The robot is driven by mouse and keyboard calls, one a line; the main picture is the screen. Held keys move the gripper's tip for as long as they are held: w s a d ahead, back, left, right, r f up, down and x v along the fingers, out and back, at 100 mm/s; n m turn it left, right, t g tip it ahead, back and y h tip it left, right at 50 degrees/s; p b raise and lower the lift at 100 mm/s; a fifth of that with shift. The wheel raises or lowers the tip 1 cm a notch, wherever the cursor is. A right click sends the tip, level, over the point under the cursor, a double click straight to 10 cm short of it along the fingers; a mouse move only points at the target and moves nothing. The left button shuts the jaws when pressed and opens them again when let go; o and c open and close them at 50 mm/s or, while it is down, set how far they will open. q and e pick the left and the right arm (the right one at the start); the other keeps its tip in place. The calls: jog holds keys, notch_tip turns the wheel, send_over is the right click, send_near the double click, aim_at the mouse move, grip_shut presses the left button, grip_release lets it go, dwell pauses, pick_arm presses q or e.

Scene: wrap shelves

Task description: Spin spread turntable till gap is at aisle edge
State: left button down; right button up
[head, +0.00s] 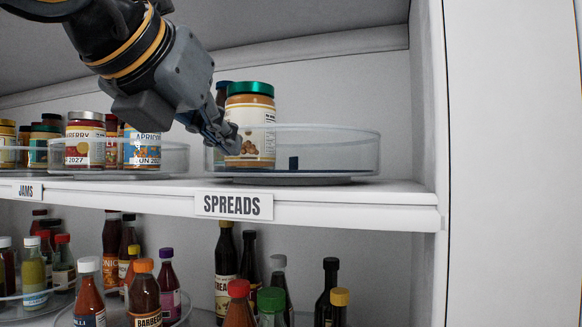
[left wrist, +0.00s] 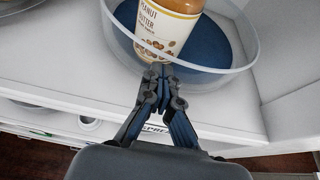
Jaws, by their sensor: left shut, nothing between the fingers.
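The spreads turntable (head: 345,152) is a round tray with a clear wall, standing on the shelf above the SPREADS label (head: 234,205). A peanut butter jar (head: 250,115) with a green lid stands in its left part. The right part of the tray looks empty, apart from a small dark blue mark. My left gripper (head: 229,138) is shut and empty at the front left of the clear wall. In the left wrist view, its fingertips (left wrist: 162,73) are at the wall beside the jar (left wrist: 160,25); I cannot tell if they touch.
The jams turntable (head: 172,157), with several jars, stands close on the left. A white upright panel (head: 427,100) bounds the shelf on the right. The shelf's front edge (head: 350,212) runs below the tray. Several sauce bottles (head: 226,265) fill the lower shelf.

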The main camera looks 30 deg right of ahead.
aim_at(212, 155)
pick_arm(q)
jog(key=shift+w+a, duration=0.1)
jog(key=shift+w, duration=0.1)
dwell(0.3)
jog(key=shift+w+a, duration=0.25)
jog(key=shift+w, duration=0.3)
jog(key=shift+w+a, duration=0.25)
jog(key=shift+w, duration=0.3)
jog(key=shift+w+a+p, duration=0.2)
jog(key=shift+w+p, duration=0.25)
jog(key=shift+w, duration=0.25)
jog(key=shift+w+a, duration=0.1)
jog(key=shift+w, duration=0.3)
jog(key=shift+s+a+f, duration=0.1)
